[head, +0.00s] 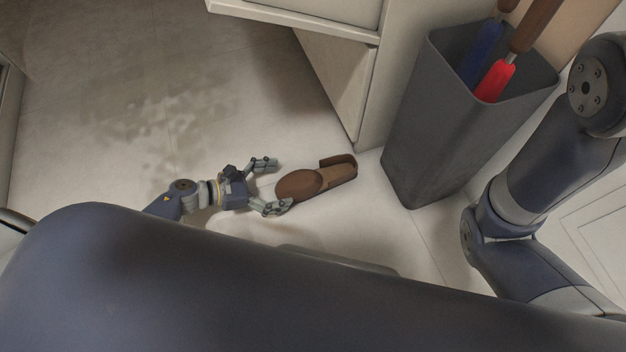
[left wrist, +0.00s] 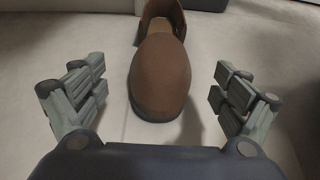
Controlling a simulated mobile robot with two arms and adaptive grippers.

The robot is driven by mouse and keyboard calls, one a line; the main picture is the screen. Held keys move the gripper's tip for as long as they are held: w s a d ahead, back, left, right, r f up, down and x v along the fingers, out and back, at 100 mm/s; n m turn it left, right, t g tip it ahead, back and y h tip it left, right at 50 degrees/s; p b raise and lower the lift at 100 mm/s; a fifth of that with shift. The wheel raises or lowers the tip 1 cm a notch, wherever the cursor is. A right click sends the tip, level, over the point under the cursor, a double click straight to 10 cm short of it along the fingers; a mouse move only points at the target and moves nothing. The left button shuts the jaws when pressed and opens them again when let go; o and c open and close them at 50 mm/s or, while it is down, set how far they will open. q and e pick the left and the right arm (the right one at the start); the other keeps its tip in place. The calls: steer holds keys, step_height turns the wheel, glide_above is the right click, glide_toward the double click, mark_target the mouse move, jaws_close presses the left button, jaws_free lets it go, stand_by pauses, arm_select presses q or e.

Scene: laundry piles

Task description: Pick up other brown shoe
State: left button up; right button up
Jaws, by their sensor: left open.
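A brown shoe (head: 316,183) lies on the pale floor, with its rounded toe toward my left gripper and its heel pointing away. My left gripper (head: 271,183) is open and empty, with its fingers spread around the toe end. In the left wrist view the shoe (left wrist: 160,78) lies between the two fingers of the open gripper (left wrist: 160,92), with a gap on each side and no contact seen. Only one shoe is in view. My right arm shows at the right of the head view, but its gripper is out of the picture.
A dark grey bin (head: 436,130) holding red and blue handled items stands right of the shoe. A white cabinet (head: 340,75) rises just behind the shoe. The floor (head: 110,110) at the left is clear.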

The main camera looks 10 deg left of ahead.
mark_target(304, 182)
arm_select(q)
steer(key=x, duration=0.2)
steer(key=shift+w+d+f+b, duration=0.15)
steer(key=shift+d+f+b, duration=0.05)
steer(key=shift+b, duration=0.15)
steer(key=b+x, duration=0.3)
steer(key=x, duration=0.2)
steer(key=shift+d, duration=0.1)
steer(key=c, duration=1.2)
